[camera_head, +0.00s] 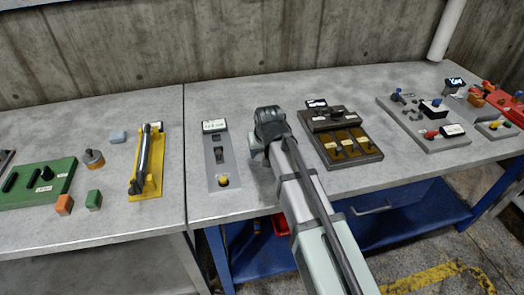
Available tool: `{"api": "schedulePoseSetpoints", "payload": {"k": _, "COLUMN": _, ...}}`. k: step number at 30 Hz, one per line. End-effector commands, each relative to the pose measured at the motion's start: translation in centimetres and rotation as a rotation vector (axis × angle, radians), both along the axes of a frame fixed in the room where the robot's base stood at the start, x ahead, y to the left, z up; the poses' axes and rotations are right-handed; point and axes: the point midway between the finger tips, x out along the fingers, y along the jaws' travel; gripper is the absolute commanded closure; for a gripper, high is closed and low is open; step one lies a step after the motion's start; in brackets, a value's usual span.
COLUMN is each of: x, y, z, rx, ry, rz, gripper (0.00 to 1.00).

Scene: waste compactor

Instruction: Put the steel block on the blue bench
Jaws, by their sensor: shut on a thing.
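The blue bench (240,208) is the right one, with a grey top and blue frame. My gripper (262,152) is over this bench, between a grey switch panel and a dark machine. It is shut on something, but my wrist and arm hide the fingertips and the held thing. I cannot tell whether that thing touches the bench top.
The switch panel (220,161) stands left of my gripper and the dark machine (342,138) right of it. The left bench holds a green board (38,184), a yellow-based tool (148,163) and small cubes. Several devices crowd the right end. A concrete wall stands behind.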

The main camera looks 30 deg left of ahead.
Motion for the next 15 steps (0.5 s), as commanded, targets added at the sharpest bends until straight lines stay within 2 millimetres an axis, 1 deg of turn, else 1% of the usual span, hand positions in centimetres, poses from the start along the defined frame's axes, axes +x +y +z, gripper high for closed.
{"api": "schedulePoseSetpoints", "payload": {"k": 8, "x": 0.01, "y": 0.01, "z": -0.28, "rx": 0.000, "ry": 0.000, "rz": 0.000, "gripper": 0.91}}
{"api": "schedulePoseSetpoints", "payload": {"k": 9, "x": 0.00, "y": 0.00, "z": -0.26, "rx": -0.001, "ry": 0.001, "rz": 0.000, "gripper": 0.43}}
{"api": "schedulePoseSetpoints", "payload": {"k": 15, "x": 0.00, "y": 0.00, "z": -0.25, "rx": -0.001, "ry": 0.001, "rz": 0.000, "gripper": 0.24}}
